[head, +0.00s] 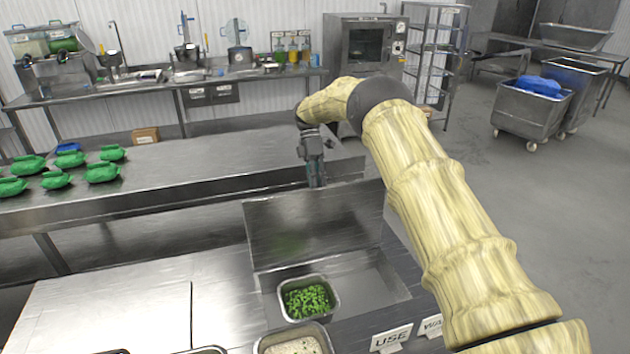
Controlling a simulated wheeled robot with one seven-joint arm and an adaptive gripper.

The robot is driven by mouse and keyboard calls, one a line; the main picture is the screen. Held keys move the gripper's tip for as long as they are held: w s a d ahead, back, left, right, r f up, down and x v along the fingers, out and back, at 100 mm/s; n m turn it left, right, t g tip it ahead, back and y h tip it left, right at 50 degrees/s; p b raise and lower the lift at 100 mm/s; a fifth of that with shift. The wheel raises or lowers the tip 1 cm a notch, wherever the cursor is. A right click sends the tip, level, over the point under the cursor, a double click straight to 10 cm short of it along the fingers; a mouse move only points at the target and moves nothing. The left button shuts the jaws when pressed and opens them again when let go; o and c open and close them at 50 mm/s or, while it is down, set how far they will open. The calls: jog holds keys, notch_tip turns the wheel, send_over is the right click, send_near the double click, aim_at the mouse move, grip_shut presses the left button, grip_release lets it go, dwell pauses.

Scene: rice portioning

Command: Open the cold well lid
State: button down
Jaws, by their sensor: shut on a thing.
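The cold well lid (318,221) is a flat steel panel. It stands raised and steeply tilted at the back of the cold well (378,290), so the well's opening shows. My gripper (317,183) is at the lid's top edge, pointing down, and is shut on the lid there; the exact contact is small and partly hidden behind the lid. My arm comes in from the lower right. Inside the well stands a steel pan of chopped greens (306,303) at the left, with bare steel to its right.
A pan of rice (290,345) sits in front of the well. Signs (391,338) stand at the front right. Behind the lid is a long steel table (200,170) with several green bundles (103,172) at its left. Flat steel counter (110,305) lies left of the well.

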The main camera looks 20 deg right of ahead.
jog(key=shift+s+a+f, duration=0.1)
jog(key=shift+s+f, duration=0.1)
jog(key=shift+f, duration=0.45)
jog(key=shift+s+a+f, duration=0.1)
jog(key=shift+s+f, duration=0.05)
jog(key=shift+f, duration=0.45)
jog(key=c, duration=1.7)
grip_release()
jog(key=shift+c, duration=0.2)
jog(key=shift+o, duration=1.3)
jog(key=shift+w+f, duration=0.15)
jog(key=shift+w, duration=0.1)
jog(key=v, duration=0.8)
jog(key=shift+d, duration=0.2)
